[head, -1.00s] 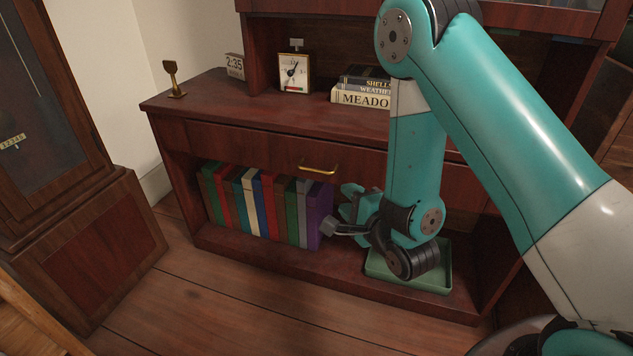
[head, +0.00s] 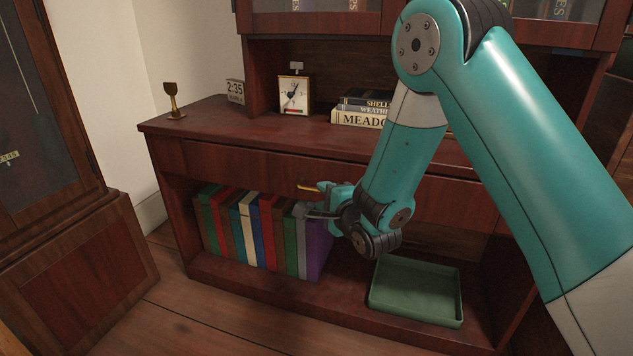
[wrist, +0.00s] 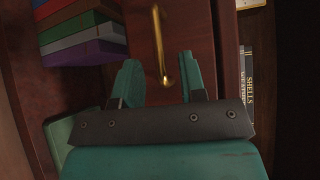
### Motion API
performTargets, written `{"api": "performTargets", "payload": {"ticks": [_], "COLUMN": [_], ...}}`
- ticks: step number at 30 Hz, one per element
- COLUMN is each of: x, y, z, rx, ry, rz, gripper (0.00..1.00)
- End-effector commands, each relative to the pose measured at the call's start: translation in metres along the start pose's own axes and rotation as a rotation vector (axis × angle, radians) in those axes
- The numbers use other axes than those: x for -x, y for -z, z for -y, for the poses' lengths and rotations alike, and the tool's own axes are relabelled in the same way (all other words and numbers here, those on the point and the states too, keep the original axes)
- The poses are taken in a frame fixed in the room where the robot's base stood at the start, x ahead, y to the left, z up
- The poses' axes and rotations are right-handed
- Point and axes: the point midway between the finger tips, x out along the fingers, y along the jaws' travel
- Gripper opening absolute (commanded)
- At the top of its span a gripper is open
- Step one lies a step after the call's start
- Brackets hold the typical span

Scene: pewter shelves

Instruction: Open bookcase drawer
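The bookcase drawer front (head: 235,163) is dark red-brown wood and looks closed, in line with the case. Its brass bar handle (wrist: 158,42) stands out from the wood in the wrist view. In the head view only a piece of the handle (head: 307,188) shows, the rest covered by my gripper (head: 322,200). My gripper (wrist: 160,65) has its two teal fingers apart, at the left and right of the handle's near end. A gap shows between each finger and the bar, so nothing is held.
Several coloured books (head: 250,230) stand on the lower shelf under the drawer. A green tray (head: 417,318) lies to their right. Floor is clear in front.

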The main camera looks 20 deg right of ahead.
Motion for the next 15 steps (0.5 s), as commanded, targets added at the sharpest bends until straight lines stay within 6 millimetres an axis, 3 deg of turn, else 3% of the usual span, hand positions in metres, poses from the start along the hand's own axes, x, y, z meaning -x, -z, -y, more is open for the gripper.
{"api": "performTargets", "payload": {"ticks": [6, 15], "x": [-0.036, -0.048], "y": [0.001, 0.000], "z": [-0.003, -0.001], "rx": [-0.001, 0.000], "ry": [0.004, 0.003], "rz": [0.000, 0.000], "gripper": [0.38, 0.38]}}
